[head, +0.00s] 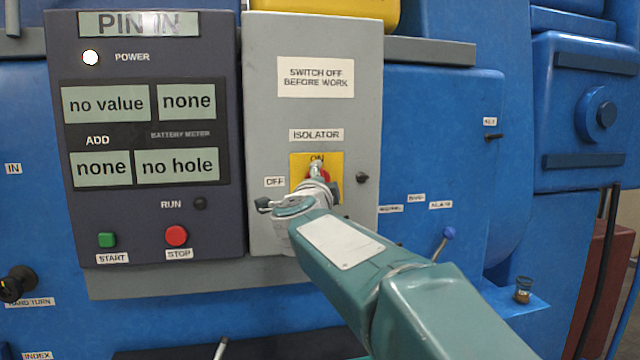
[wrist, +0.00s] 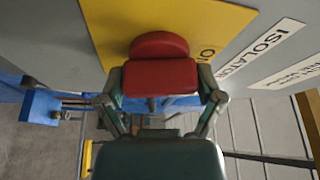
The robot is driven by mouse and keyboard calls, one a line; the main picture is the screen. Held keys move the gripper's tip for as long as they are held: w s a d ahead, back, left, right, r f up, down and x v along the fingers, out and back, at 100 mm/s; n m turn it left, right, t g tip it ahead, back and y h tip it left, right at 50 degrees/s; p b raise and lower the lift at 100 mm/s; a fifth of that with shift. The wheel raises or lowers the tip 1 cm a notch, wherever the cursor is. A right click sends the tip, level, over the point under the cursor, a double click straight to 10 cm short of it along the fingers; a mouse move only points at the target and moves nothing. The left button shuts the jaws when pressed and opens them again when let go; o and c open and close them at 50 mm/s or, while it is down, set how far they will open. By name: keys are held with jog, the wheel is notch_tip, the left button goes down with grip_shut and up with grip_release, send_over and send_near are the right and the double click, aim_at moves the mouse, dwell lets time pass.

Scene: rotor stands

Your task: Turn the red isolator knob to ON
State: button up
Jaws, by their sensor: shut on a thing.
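The red isolator knob (wrist: 160,77) stands on a yellow plate (wrist: 112,22) on the grey isolator box (head: 262,130). In the head view only a bit of the red knob (head: 325,175) shows behind my gripper (head: 316,184). In the wrist view my gripper (wrist: 160,88) has one finger at each end of the knob's red bar, shut on it. The ON label (head: 317,158) is above the knob and the OFF label (head: 274,181) is to its left. The knob's exact pointing direction is hard to tell.
A dark control panel (head: 146,218) with START and STOP buttons is left of the box. A small dark knob (head: 362,178) sticks out right of the yellow plate. A blue-tipped lever (head: 448,233) stands right of my arm.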

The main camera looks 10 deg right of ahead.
jog(key=shift+f+m+g, duration=0.25)
jog(key=shift+m+g, duration=0.25)
jog(key=shift+m, duration=0.7)
jog(key=shift+d+f+m, duration=0.1)
jog(key=shift+m, duration=0.2)
jog(key=o, duration=0.9)
jog(key=shift+c, duration=0.2)
jog(key=shift+s+a, duration=0.2)
jog(key=shift+s, duration=0.2)
jog(key=v, duration=1.1)
